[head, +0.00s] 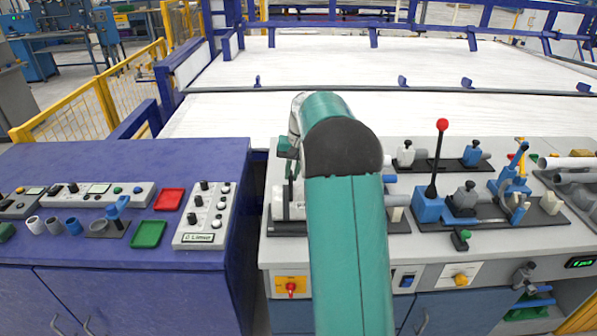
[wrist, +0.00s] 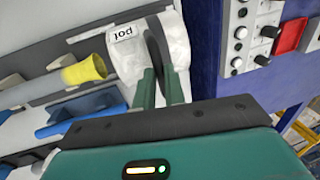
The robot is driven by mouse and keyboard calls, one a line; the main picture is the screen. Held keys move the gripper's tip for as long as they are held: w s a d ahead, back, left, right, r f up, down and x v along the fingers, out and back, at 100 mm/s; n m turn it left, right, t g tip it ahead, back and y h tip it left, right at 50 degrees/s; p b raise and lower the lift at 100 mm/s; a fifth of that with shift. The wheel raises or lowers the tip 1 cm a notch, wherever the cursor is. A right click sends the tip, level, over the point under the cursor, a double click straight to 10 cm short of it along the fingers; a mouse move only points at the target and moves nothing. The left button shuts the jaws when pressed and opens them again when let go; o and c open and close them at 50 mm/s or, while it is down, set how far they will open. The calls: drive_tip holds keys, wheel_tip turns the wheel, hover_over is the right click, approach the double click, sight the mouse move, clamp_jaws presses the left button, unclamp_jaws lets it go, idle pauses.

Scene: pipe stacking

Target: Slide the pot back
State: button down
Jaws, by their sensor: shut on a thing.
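The pot (wrist: 127,57) is a white, rounded block with a label reading "pot", upside down in the wrist view. My gripper (wrist: 159,75) is shut at the pot, its two green fingers close together around a dark, thin part at the pot's right side. The exact contact is partly hidden by the fingers. In the head view my gripper (head: 288,160) is over the left end of the grey bench, largely covered by my own green arm. The pot cannot be made out clearly there.
The purple cabinet (head: 120,265) with a control box (head: 205,215) stands left, across a dark gap. A red-knobbed lever (head: 437,155) rises to the right.

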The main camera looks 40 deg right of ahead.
drive_tip(key=shift+w+a, duration=0.15)
drive_tip(key=shift+a, duration=0.15)
drive_tip(key=c, duration=1.5)
unclamp_jaws()
drive_tip(key=shift+a, duration=0.1)
drive_tip(key=shift+d, duration=0.2)
drive_tip(key=r, duration=0.4)
drive_tip(key=s+d+r, duration=0.1)
drive_tip(key=r, duration=0.4)
drive_tip(key=d+r, duration=0.1)
drive_tip(key=r, duration=0.3)
drive_tip(key=shift+s+d+r, duration=0.1)
drive_tip(key=shift+s+r, duration=0.2)
